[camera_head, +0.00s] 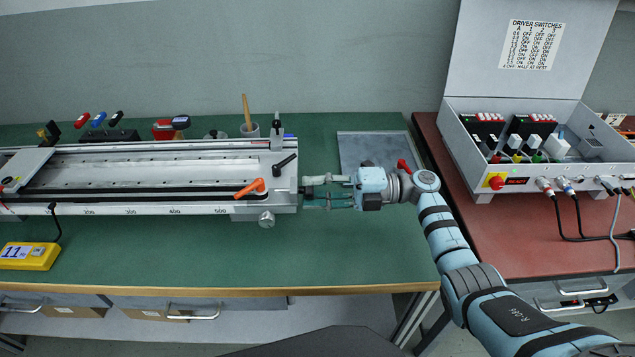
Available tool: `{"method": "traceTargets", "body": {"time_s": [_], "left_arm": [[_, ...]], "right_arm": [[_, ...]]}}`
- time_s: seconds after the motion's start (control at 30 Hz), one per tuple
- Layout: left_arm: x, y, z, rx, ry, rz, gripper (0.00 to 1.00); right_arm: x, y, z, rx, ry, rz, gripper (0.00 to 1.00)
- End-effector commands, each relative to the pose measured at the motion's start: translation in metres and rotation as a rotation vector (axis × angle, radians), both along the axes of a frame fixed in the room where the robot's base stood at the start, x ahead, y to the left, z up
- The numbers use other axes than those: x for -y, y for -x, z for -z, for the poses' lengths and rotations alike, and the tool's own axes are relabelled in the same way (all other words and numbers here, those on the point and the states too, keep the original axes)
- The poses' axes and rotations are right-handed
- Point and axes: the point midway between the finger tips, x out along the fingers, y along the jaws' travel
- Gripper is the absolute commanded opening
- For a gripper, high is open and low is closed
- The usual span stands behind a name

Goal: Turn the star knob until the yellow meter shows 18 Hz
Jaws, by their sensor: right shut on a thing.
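The yellow meter (28,256) lies at the left edge on the green bench, joined by a black cable to the rail unit. Its small display seems to read 11 or 1.1; a decimal point is hard to tell. My right gripper (308,190) reaches in from the right, level with the right end of the long rail unit (160,208). Its fingers are shut on the star knob at that end face. The knob is mostly hidden between the fingers, so its shape and angle cannot be made out. My left gripper is not in view.
An orange lever (251,188), a black lever (284,165) and a silver knob (266,219) sit close to the rail's right end. A grey plate (374,147) lies behind my gripper. A control box (468,152) with switches stands on the red bench at right.

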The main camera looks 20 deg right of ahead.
Motion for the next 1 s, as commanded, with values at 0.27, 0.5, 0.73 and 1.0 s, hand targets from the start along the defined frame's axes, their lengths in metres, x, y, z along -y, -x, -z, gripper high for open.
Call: {"method": "traceTargets", "body": {"time_s": [0.27, 0.5, 0.73, 1.0], "left_arm": [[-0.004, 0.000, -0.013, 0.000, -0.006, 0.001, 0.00], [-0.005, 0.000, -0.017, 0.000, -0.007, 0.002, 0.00], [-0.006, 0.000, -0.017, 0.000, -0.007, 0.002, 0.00], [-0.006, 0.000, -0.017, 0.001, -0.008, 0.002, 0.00]], "right_arm": [[0.000, 0.001, 0.000, -0.173, -0.041, -0.002, 0.04], [0.000, 0.001, 0.001, -0.248, -0.061, -0.001, 0.04], [0.000, 0.001, 0.001, -0.265, -0.065, -0.001, 0.04], [0.000, 0.001, 0.001, -0.265, -0.065, -0.002, 0.04]]}}
